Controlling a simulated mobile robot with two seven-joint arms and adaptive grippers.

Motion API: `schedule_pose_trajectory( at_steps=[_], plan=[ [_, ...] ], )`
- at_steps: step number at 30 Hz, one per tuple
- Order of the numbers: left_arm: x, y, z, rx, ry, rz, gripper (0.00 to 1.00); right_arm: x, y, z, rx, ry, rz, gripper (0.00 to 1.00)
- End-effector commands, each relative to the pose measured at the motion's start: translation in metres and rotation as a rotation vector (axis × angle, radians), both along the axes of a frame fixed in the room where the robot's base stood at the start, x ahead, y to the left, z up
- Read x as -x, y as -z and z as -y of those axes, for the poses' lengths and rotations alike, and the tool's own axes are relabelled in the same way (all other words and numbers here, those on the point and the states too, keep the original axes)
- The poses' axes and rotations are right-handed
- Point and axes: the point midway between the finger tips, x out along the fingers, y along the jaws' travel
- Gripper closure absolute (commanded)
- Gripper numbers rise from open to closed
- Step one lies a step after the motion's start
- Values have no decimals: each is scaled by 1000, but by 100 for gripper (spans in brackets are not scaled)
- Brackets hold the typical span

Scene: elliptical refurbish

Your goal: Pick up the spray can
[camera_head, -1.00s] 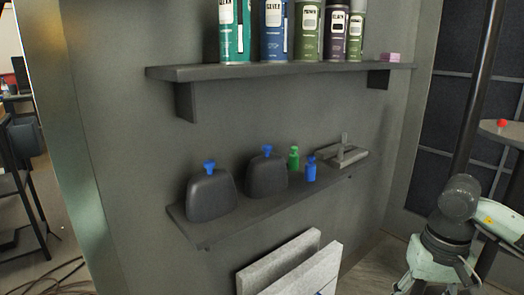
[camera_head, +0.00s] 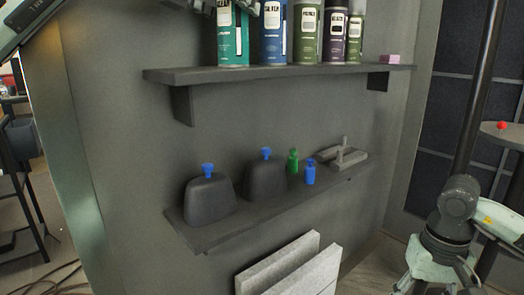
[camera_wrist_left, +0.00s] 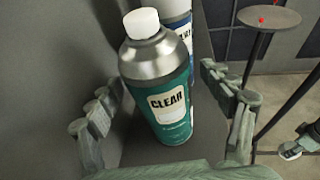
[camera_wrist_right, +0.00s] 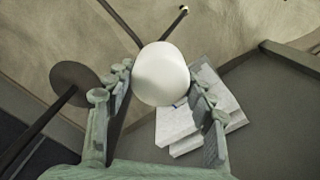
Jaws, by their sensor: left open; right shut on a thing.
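Several spray cans stand upright in a row on the upper shelf (camera_head: 290,72). The leftmost is a teal can (camera_head: 233,45) labelled CLEAR; a blue SILVER can (camera_head: 273,40) stands beside it. In the left wrist view, the white-capped teal can (camera_wrist_left: 165,95) stands between the open fingers of my left gripper (camera_wrist_left: 165,85), with gaps on both sides. My right gripper (camera_wrist_right: 162,88) is shut on a white rounded object (camera_wrist_right: 162,75), seen only in the right wrist view.
A lower shelf (camera_head: 240,222) holds two dark rounded blocks (camera_head: 209,200) with blue knobs, a green bottle (camera_head: 293,160), a blue bottle (camera_head: 309,173) and a grey fixture (camera_head: 345,158). A pink block (camera_head: 390,59) lies right of the cans. Pale panels (camera_head: 300,268) lean below.

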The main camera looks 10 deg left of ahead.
Motion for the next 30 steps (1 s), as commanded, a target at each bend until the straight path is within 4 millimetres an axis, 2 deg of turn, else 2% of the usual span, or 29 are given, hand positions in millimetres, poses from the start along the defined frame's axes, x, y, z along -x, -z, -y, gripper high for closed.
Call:
schedule_pose_trajectory(
  at_steps=[8,24,30],
  plan=[
    [-4,2,2,-1,0,0,19,0,0,0,0,0,0,57],
    [-4,1,2,-1,0,0,85,0,0,0,0,0,0,57],
    [-3,0,2,0,0,3,86,0,0,0,0,0,0,57]
  ],
)
